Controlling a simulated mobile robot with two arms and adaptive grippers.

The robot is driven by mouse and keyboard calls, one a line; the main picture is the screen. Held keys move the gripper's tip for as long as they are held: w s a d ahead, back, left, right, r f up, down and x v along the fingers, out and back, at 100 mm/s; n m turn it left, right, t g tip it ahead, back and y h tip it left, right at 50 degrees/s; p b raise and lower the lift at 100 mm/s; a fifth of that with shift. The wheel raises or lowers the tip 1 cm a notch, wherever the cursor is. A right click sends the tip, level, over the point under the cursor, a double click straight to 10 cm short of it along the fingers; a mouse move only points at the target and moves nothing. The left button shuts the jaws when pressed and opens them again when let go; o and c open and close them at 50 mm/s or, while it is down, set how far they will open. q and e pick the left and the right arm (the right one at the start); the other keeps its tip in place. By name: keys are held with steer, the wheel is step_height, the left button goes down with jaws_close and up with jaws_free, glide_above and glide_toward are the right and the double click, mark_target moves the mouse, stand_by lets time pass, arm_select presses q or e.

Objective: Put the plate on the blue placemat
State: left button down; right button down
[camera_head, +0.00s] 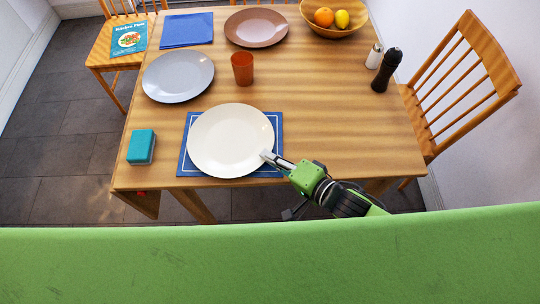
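A cream plate (230,138) is over the blue placemat (186,166) with a white border line, at the table's front edge. The plate covers most of the mat and reaches slightly past its back edge. I cannot tell whether it rests flat on the mat or is just above it. My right gripper (267,156) is at the plate's right front rim, its fingertips overlapping the rim. Whether the fingers are closed on it is too small to tell. My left gripper is not in view.
A grey plate (178,76), an orange cup (243,69), a brown plate (256,27) and blue napkin (187,30) lie behind. A teal box (141,147) is left. A fruit bowl (335,30), salt shaker (374,56) and dark pepper mill (386,70) stand back right. The right-centre table is clear.

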steer(key=c, duration=2.6)
jaws_free()
steer(key=shift+f, duration=0.1)
steer(key=shift+o, duration=0.2)
steer(key=v, duration=1.2)
